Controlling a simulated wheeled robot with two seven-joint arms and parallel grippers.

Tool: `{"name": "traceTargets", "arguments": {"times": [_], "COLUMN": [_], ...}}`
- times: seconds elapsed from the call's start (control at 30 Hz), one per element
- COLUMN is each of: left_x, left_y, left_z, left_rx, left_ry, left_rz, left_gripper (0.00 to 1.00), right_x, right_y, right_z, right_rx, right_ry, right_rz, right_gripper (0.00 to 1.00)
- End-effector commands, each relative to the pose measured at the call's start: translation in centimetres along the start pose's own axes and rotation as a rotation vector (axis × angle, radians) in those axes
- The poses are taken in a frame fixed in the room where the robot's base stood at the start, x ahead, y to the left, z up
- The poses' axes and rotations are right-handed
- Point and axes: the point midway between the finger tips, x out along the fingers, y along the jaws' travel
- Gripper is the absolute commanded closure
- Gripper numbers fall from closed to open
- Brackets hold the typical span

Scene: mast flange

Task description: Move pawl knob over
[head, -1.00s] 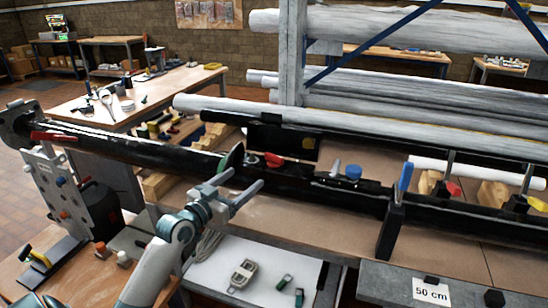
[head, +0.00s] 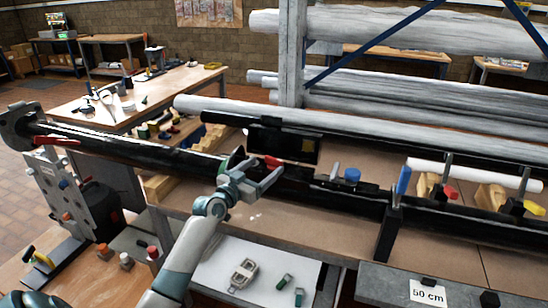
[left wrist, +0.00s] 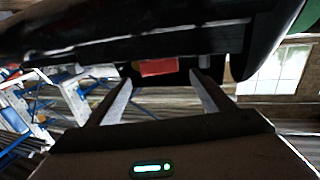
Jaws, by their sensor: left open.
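In the left wrist view, the red knob (left wrist: 158,67) shows between and beyond the two open fingers, under the dark mast. Whether the fingers touch it I cannot tell. My right gripper is not in view.
A blue knob (head: 352,174) and a blue upright handle (head: 402,180) stand farther right along the mast. A white board (head: 225,268) with a grey device (head: 243,272) lies below. A "50 cm" label (head: 427,292) is at the lower right. Grey pipes (head: 380,40) lie on the rack behind.

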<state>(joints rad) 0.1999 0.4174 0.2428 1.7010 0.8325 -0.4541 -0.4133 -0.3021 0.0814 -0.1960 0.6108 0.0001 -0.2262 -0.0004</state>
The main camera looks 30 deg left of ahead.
Motion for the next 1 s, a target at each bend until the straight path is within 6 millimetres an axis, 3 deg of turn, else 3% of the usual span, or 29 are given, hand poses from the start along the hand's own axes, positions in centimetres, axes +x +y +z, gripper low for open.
{"name": "traceTargets", "arguments": {"times": [0.2, 0.4, 0.87, 1.0], "left_x": [3.7, 5.8, 6.5, 6.5], "left_y": [0.0, 0.0, 0.1, 0.1], "left_z": [-0.2, 0.0, 0.0, 0.0], "left_rx": [-0.001, -0.001, 0.0, 0.0], "left_ry": [0.0, -0.001, 0.0, -0.001], "left_rz": [0.0, 0.001, 0.001, 0.001], "left_gripper": [0.25, 0.25, 0.25, 0.56], "right_x": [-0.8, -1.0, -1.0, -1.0], "right_y": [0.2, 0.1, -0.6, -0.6], "right_z": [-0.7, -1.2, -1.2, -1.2], "right_rx": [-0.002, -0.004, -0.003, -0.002], "right_ry": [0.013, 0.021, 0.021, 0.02], "right_rz": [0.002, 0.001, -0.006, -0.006], "right_gripper": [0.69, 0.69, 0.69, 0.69]}}
